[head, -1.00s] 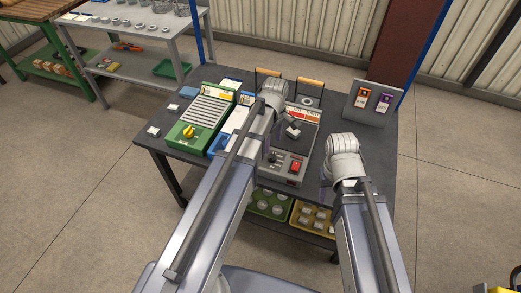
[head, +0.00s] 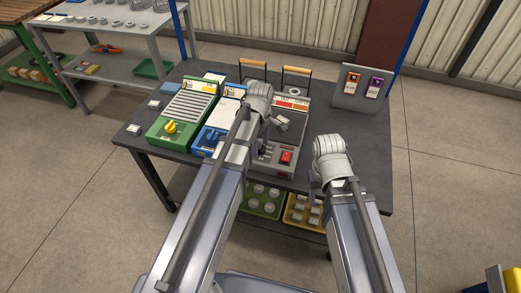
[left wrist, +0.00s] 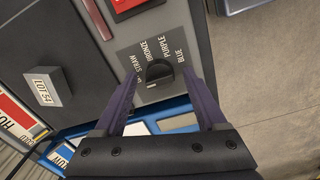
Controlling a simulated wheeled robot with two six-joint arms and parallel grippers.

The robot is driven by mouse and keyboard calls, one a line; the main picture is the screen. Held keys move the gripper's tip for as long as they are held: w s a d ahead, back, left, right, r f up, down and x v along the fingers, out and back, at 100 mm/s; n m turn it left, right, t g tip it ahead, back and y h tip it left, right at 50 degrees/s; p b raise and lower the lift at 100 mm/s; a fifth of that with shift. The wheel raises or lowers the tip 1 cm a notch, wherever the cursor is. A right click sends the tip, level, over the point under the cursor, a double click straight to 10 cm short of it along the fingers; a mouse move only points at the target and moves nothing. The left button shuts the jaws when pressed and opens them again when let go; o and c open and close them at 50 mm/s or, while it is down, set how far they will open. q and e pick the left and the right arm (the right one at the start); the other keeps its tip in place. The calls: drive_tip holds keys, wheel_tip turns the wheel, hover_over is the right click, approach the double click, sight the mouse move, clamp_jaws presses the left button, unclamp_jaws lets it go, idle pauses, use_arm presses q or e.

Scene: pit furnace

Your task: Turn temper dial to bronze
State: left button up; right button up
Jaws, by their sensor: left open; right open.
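The temper dial (left wrist: 158,72) is a black round knob on a grey plate lettered STRAW, BRONZE, PURPLE and BLUE, seen in the left wrist view. I cannot tell surely which label it points to. My left gripper (left wrist: 160,80) is open, with its two purple fingers on either side of the dial; whether they touch it is unclear. In the head view my left gripper (head: 262,146) is over the front of the grey control unit (head: 270,168), and the arm largely hides the dial. My right gripper (head: 313,188) is open and empty at the table's front edge.
A red switch (head: 286,157) is right of the dial on the same unit. A blue unit (head: 205,142) and a green unit with a yellow knob (head: 171,127) stand to the left. A grey tagged block (left wrist: 47,87) shows in the wrist view.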

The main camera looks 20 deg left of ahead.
use_arm(q)
clamp_jaws()
idle(0.7)
